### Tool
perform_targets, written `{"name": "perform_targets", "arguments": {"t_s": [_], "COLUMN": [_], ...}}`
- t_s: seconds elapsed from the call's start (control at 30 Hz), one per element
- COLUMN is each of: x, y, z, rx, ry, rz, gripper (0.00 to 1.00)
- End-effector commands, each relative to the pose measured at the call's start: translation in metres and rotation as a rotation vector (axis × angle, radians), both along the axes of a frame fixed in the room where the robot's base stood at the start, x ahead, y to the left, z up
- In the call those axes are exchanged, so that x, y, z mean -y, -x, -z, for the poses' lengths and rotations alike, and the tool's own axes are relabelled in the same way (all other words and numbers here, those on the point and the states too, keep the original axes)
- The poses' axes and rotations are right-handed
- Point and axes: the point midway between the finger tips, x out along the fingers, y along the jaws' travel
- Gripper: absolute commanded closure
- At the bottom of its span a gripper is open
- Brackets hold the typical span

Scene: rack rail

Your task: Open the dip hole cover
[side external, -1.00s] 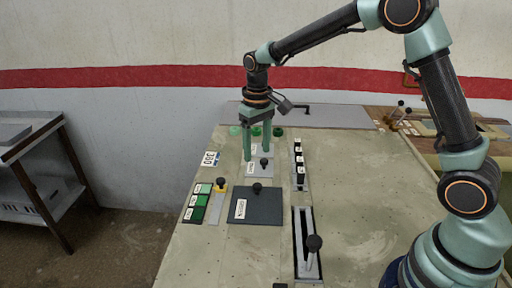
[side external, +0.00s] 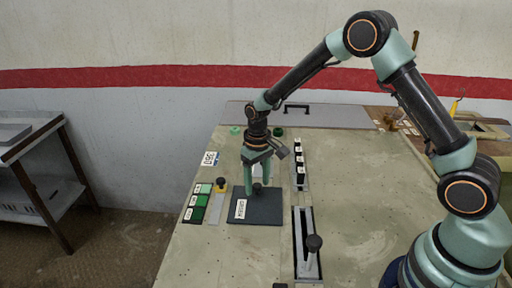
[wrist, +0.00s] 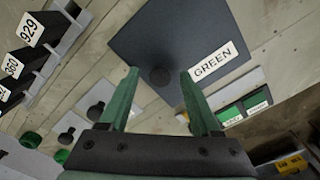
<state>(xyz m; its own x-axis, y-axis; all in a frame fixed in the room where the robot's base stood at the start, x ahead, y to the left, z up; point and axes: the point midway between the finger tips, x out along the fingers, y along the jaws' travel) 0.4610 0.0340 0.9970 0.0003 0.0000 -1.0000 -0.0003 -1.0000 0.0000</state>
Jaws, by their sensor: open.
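A dark square cover plate (side external: 257,212) with a white label lies flat on the bench. It also shows in the wrist view (wrist: 185,28), where the label reads GREEN. A round black knob (wrist: 160,76) stands on it. My gripper (side external: 258,188) is above the plate's far edge, pointing down, with its fingers on either side of the knob in the side view. In the wrist view my gripper (wrist: 158,73) is open, and the knob appears between the fingertips with gaps on both sides. Exact fingertip height over the plate cannot be told.
A panel of green labelled blocks (side external: 197,204) and a yellow-topped lever (side external: 221,187) lie left of the plate. A black-knobbed lever in a slot (side external: 313,243) stands at front right.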

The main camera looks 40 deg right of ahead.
Motion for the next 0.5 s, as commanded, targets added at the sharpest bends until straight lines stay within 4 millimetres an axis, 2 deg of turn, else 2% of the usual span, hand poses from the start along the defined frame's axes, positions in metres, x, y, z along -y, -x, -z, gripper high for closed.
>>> {"name": "perform_targets", "arguments": {"t_s": [0.07,0.1,0.23,0.5], "x": [0.0000,0.0000,0.0000,0.0000], "y": [-0.0001,-0.0001,0.0000,0.0000], "z": [-0.0002,-0.0003,-0.0004,-0.0006], "rx": [0.000,0.000,0.000,0.000], "ry": [0.000,0.000,0.000,0.000], "rz": [0.000,0.000,0.000,0.000], "gripper": [0.36,0.51,1.00,1.00]}}
